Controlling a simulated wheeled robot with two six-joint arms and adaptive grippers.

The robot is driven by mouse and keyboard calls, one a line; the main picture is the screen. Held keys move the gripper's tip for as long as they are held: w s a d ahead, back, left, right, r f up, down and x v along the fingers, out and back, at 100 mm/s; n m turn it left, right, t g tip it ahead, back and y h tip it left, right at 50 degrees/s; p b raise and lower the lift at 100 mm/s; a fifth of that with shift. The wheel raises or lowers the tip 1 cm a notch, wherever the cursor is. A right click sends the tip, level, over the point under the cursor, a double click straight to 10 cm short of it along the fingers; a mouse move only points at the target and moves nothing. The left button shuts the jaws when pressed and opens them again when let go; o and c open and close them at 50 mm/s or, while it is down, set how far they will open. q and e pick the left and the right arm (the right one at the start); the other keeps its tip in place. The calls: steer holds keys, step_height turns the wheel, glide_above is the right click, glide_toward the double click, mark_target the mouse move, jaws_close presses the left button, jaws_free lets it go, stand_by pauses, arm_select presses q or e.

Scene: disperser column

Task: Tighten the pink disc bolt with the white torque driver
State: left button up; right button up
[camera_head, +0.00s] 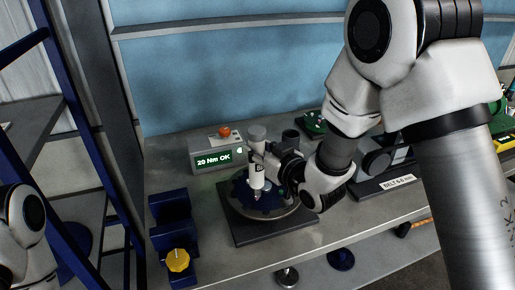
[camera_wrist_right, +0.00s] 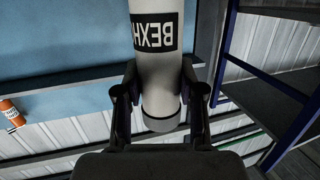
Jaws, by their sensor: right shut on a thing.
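The white torque driver (camera_head: 257,176) stands about upright over the dark blue toothed disc (camera_head: 240,193), which lies on a dark base plate on the bench. My right gripper (camera_head: 268,158) is shut on the driver's body from the right side. In the right wrist view, the two fingers of the right gripper (camera_wrist_right: 160,95) press on both sides of the white driver (camera_wrist_right: 157,75), which carries a black label. The driver's tip and the pink bolt are too small to tell apart, so I cannot tell whether they touch. My left gripper is out of view.
A grey box (camera_head: 213,156) with a display reading "20 Nm OK" and an orange-red knob stands behind the disc. A blue holder (camera_head: 171,212) and a yellow knob (camera_head: 178,260) are at the left front. A dark part (camera_head: 375,163) stands on a labelled base to the right.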

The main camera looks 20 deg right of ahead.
mark_target(262, 140)
steer(key=shift+s+f+b, duration=0.15)
steer(key=shift+f+b, duration=0.9)
steer(key=shift+b, duration=0.25)
stand_by(2.4)
steer(key=shift+r+p, duration=0.65)
steer(key=shift+r, duration=0.15)
steer(key=shift+r+p, duration=1.25)
steer(key=shift+r, duration=0.6)
